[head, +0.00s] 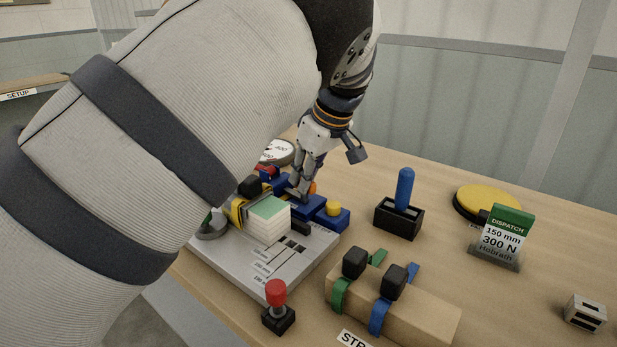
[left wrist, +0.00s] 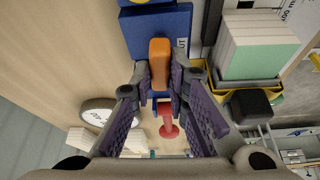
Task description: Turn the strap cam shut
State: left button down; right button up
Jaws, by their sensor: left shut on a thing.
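My left gripper (head: 302,192) reaches down over the blue fixture at the far side of the grey base plate. In the left wrist view its fingertips (left wrist: 161,84) are closed on both sides of an orange lever (left wrist: 159,58), which lies on a blue block (left wrist: 133,30). Only a bit of the orange lever (head: 313,187) shows in the head view, beside the fingers. I cannot tell for certain that this lever is the strap cam. A yellow-and-black strap or band (head: 238,211) shows beside a stack of pale plates with a green top (head: 268,211). My right gripper is not in view.
A red knob (left wrist: 167,124) is near the fingers. A wooden block with green and blue straps (head: 425,315), a blue-handled lever (head: 404,190), a red-knobbed lever (head: 277,295), a dispatch card (head: 503,236) and a yellow disc (head: 484,203) stand on the table.

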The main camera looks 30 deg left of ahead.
pick_arm(q)
jog(key=shift+f+n, duration=0.25)
jog(key=shift+n, duration=0.25)
jog(key=shift+r+g, duration=0.1)
jog(key=shift+g, duration=0.2)
jog(key=c, duration=1.6)
grip_release()
jog(key=shift+o, duration=0.2)
jog(key=shift+r, duration=0.1)
jog(key=shift+d+r, duration=0.1)
jog(key=shift+r, duration=0.15)
jog(key=v, duration=1.1)
jog(key=shift+r, duration=0.25)
